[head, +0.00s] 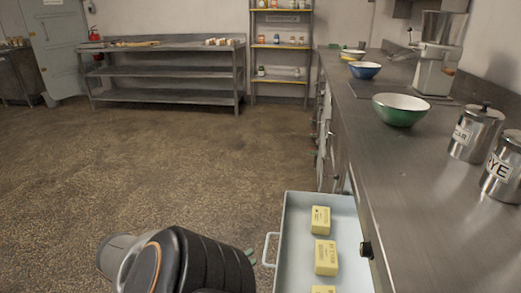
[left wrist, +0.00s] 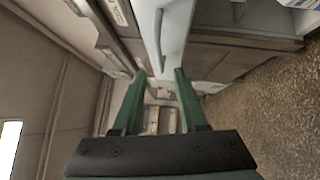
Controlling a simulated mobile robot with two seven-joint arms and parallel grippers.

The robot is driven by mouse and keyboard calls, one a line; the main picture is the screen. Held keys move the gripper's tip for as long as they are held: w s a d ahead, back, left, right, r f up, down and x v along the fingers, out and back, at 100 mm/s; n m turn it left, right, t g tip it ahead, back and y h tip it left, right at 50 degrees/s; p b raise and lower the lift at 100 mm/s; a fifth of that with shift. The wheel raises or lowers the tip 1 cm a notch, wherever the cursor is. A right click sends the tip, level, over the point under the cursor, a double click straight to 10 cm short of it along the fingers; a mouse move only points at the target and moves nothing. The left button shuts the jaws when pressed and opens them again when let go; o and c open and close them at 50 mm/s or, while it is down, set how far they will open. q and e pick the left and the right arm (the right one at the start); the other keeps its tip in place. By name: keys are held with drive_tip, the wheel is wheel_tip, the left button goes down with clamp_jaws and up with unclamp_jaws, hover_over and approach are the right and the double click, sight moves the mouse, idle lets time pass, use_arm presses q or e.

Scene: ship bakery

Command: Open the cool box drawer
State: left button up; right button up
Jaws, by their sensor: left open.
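The cool box drawer (head: 288,225) is pale blue and stands pulled out from under the counter in the head view. Several yellow butter packs (head: 326,257) lie in it. Its handle (head: 268,250) is a pale bar on the left-facing front. My left gripper (head: 251,256) is close to the handle, mostly hidden behind my dark wrist. In the left wrist view, the green fingers of the left gripper (left wrist: 159,74) are apart with nothing gripped. The handle (left wrist: 158,40) shows beyond the fingertips, in line with the gap. My right gripper is in neither view.
The steel counter (head: 405,180) runs along the right, bearing a green bowl (head: 400,112), labelled canisters (head: 475,135) and a grinder (head: 436,65). A steel shelf table (head: 165,70) stands at the back. The speckled floor (head: 200,150) left of the drawer is clear.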

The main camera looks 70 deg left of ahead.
use_arm(q)
drive_tip(key=v, duration=0.5)
drive_tip(key=shift+s+d, duration=0.1)
idle(0.4)
